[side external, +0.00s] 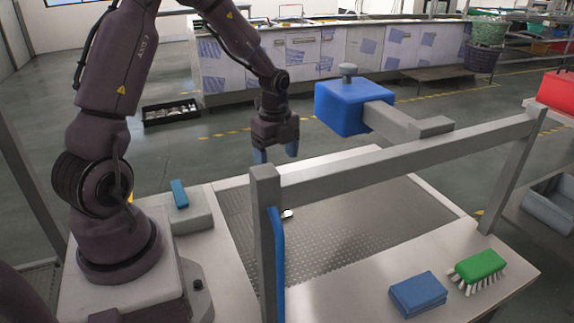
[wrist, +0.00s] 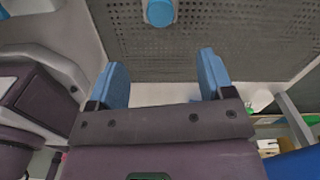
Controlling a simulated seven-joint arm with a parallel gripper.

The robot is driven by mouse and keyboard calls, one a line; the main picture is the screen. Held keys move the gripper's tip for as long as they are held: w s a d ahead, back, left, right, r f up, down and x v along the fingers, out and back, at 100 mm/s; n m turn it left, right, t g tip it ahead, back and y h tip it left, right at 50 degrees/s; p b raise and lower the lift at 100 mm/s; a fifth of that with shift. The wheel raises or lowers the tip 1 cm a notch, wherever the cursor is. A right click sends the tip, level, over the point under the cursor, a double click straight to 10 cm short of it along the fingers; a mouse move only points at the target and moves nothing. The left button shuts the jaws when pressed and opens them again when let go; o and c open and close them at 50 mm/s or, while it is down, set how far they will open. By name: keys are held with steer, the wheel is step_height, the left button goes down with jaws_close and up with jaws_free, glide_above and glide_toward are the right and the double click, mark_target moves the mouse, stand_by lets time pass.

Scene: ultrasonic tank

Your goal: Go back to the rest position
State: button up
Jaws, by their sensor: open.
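My gripper (side external: 277,155) hangs down over the tank area, its two blue fingers apart with nothing between them. In the wrist view my gripper (wrist: 161,62) also shows open and empty. The perforated metal surface (side external: 350,235) lies below it, and it fills the top of the wrist view (wrist: 225,35). A small pale object (side external: 287,214) sits on that surface, partly hidden by the frame's post. A round blue piece (wrist: 160,12) shows at the wrist view's top edge, apart from the fingers and cut off by the picture.
A grey frame (side external: 410,155) stands in front of the tank. A blue box with a knob (side external: 345,108) is at the upper right of my gripper. A blue sponge (side external: 418,293) and a green brush (side external: 480,266) lie at front right. A small blue piece (side external: 179,193) rests near my base.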

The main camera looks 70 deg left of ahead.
steer(key=s+d+r+n+t, duration=0.2)
steer(key=s+d+r+n, duration=0.4)
steer(key=d+r+n, duration=0.2)
steer(key=s+d+r+n+t, duration=0.3)
steer(key=s+d+r+n, duration=0.4)
steer(key=d+r, duration=0.3)
steer(key=shift+s+r+n+t, duration=0.3)
steer(key=shift+r+n, duration=0.2)
steer(key=shift+r, duration=0.4)
